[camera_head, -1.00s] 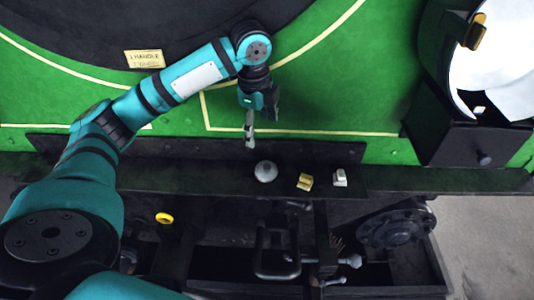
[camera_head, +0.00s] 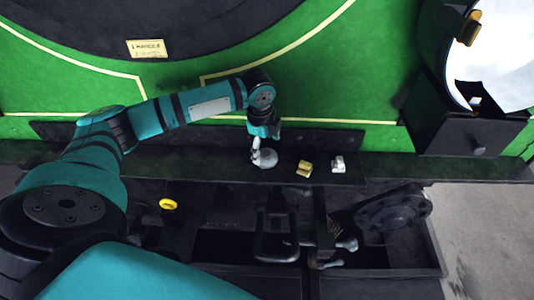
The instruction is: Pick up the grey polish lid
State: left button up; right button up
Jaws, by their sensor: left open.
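The grey polish lid (camera_head: 268,160) is a small round pale-grey piece on the narrow dark ledge along the green tram side. My left gripper (camera_head: 262,154) points down right at the lid, its fingers overlapping the lid's left and upper part in the picture. The gripper is open. I cannot tell whether the fingers touch the lid. My right gripper is not in view.
A yellow block (camera_head: 304,168) and a small whitish block (camera_head: 338,164) stand on the ledge (camera_head: 420,166) to the right of the lid. A yellow ring (camera_head: 168,204) is lower left. A dark box (camera_head: 468,130) with a knob stands at right. Dark machinery lies below the ledge.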

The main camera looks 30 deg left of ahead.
aim_at(266, 153)
pick_arm(q)
jog(key=shift+w+f+p, duration=0.15)
jog(key=shift+f, duration=0.85)
jog(key=shift+w+f+p, duration=0.1)
jog(key=shift+f+p, duration=0.05)
jog(key=shift+f, duration=0.8)
jog(key=shift+d, duration=0.1)
jog(key=c, duration=0.6)
jog(key=shift+o, duration=0.2)
jog(key=shift+r, duration=0.2)
